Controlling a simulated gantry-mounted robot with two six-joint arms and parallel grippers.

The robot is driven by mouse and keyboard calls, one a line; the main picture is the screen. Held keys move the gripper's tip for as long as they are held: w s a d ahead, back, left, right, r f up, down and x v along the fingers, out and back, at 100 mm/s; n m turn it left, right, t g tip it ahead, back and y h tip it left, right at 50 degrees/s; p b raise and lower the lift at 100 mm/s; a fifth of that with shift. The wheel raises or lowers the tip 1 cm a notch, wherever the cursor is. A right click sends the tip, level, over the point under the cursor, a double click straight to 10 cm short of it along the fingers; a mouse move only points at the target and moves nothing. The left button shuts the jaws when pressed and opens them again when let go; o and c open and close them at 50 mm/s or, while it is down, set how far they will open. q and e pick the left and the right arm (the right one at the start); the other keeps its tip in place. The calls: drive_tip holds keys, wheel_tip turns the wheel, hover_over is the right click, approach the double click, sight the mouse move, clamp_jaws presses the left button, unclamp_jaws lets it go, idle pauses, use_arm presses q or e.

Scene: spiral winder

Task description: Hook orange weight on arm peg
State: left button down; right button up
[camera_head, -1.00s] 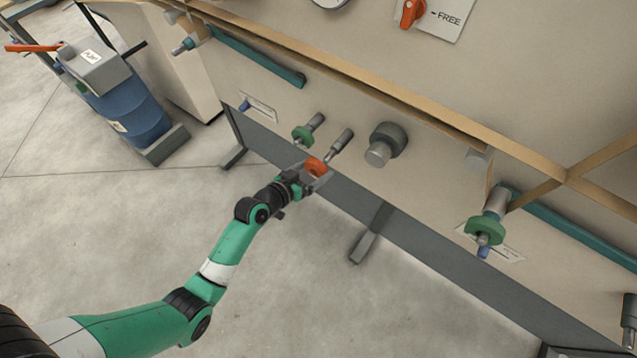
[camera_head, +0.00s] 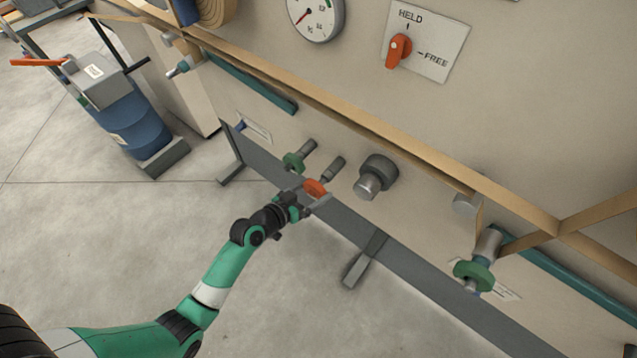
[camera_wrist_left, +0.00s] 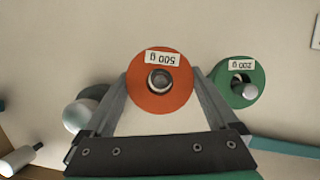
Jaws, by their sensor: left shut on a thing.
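The orange weight (camera_head: 315,187) is a ring held in the jaws of my left gripper (camera_head: 309,197). In the left wrist view the orange weight (camera_wrist_left: 146,98) carries a 500 g label, and my left gripper (camera_wrist_left: 157,90) is shut on it from both sides. A bare grey peg (camera_head: 333,168) on the panel stands just beyond the weight. A round grey peg end (camera_wrist_left: 159,80) shows in the weight's hole; I cannot tell whether it is inside or behind it. Another bare peg (camera_head: 178,70) sits by the left end of a teal bar (camera_head: 252,84). My right gripper is not in view.
A green 200 g weight (camera_head: 294,162) hangs on the peg to the left. A grey knob (camera_head: 377,177) protrudes to the right. Another green weight (camera_head: 473,275) hangs farther right. A wooden rail (camera_head: 350,125) crosses above. The floor in front is open.

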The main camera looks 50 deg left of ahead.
use_arm(q)
drive_tip(key=s+d+r, duration=0.1)
drive_tip(key=s+d, duration=0.1)
drive_tip(key=s, duration=1.1)
drive_tip(key=shift+r, duration=0.1)
idle(0.3)
